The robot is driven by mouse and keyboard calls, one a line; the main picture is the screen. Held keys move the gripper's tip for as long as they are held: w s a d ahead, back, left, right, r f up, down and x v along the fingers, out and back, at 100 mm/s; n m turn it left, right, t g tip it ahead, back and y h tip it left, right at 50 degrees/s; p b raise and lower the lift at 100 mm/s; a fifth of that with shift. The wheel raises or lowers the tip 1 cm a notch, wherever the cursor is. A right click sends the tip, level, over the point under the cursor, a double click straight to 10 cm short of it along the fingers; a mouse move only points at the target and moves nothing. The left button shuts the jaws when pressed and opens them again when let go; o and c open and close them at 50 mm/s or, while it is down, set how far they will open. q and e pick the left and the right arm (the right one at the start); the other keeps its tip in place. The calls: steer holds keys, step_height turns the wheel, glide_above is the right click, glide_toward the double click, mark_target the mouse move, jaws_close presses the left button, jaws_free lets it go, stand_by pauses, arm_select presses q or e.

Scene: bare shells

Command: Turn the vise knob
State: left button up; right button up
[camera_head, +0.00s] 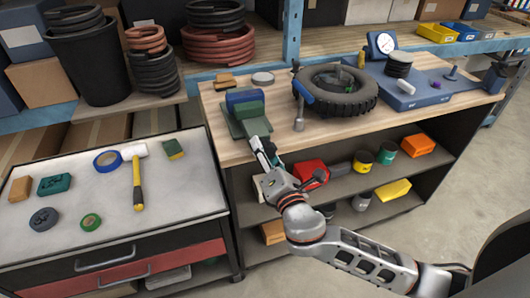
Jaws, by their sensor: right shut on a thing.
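The vise (248,117), green with a blue block at its top, stands on the left front part of the wooden workbench (335,127). My right gripper (257,143) reaches up to the front of the vise from below, at the bench's front edge. It is shut on the vise knob, which is mostly hidden by the fingers. My left gripper is not in view.
A tire (345,93) lies on the bench right of the vise, with a blue gauge stand (408,90) beyond it. Shelves below hold cans and coloured boxes. A tool cabinet (170,195) with a mallet (137,180) stands at left.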

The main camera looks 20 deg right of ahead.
steer(key=m, duration=0.4)
steer(key=shift+f+m+b, duration=0.1)
steer(key=shift+m+b, duration=0.25)
steer(key=shift+m, duration=2.55)
steer(key=o, duration=1.1)
steer(key=shift+c, duration=0.2)
steer(key=s, duration=1.2)
steer(key=shift+d, duration=0.2)
